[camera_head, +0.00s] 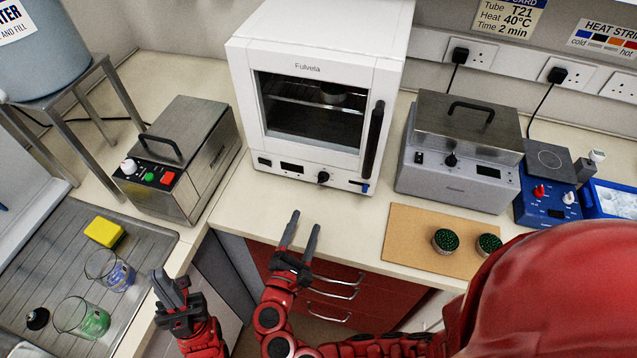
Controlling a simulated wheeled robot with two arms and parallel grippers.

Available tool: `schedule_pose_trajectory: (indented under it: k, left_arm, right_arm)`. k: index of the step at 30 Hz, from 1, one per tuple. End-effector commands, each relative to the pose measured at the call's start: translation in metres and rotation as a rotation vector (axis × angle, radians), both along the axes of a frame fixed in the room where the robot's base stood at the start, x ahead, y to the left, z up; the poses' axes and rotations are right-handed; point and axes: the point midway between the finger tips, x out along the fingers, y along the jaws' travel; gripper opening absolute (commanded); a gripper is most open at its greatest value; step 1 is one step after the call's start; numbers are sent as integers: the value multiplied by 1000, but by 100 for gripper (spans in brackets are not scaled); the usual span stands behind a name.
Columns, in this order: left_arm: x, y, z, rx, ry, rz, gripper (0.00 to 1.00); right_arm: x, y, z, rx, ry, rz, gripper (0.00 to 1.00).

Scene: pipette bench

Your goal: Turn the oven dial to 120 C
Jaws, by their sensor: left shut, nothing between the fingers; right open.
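The white oven (311,50) stands at the back middle of the bench with its glass door closed. Its small black dial (323,177) is on the lower front panel, right of a dark display (291,168). The dial's exact setting is too small to read. My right gripper (303,222) is open and empty, in front of the oven and below the dial, apart from it. My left gripper (168,277) is shut and empty, further left near the sink's drainer, away from the oven.
A steel-lidded box with a white knob (128,166) stands left of the oven. A grey lidded bath (459,180) stands right of it. Glass beakers (82,317) and a yellow sponge (104,232) are on the drainer. The bench directly before the oven is clear.

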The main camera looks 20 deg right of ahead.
Motion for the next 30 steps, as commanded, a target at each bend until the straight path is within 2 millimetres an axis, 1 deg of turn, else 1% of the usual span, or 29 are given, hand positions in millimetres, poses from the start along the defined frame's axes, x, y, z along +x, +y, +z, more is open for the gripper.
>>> schedule_pose_trajectory:
  k: [1, 9, 12, 15, 21, 28, 29, 30]
  left_arm:
    - [0, 0, 8, 0, 0, 0, 0]
    - [0, 0, 29, 0, 0, 0, 0]
    - [0, 0, 34, 0, 0, 0, 0]
    - [0, 0, 38, 0, 0, 0, 0]
    - [0, 0, 41, 0, 0, 0, 0]
    - [0, 0, 40, 0, 0, 0, 0]
    - [0, 0, 40, 0, 0, 0, 0]
    - [0, 0, 40, 0, 0, 0, 0]
  right_arm:
    - [10, -9, 5, -1, 0, -6, 65]
    - [62, -44, 5, -3, 1, -6, 65]
    - [77, -54, 4, -1, 1, -5, 65]
    - [89, -59, 3, 0, -1, 1, 65]
    - [99, -67, 0, 0, 3, 1, 65]
    - [99, -67, 0, 1, 2, 2, 65]
    - [99, -67, -1, 0, 2, 2, 63]
    - [99, -67, 0, 0, 2, 2, 56]
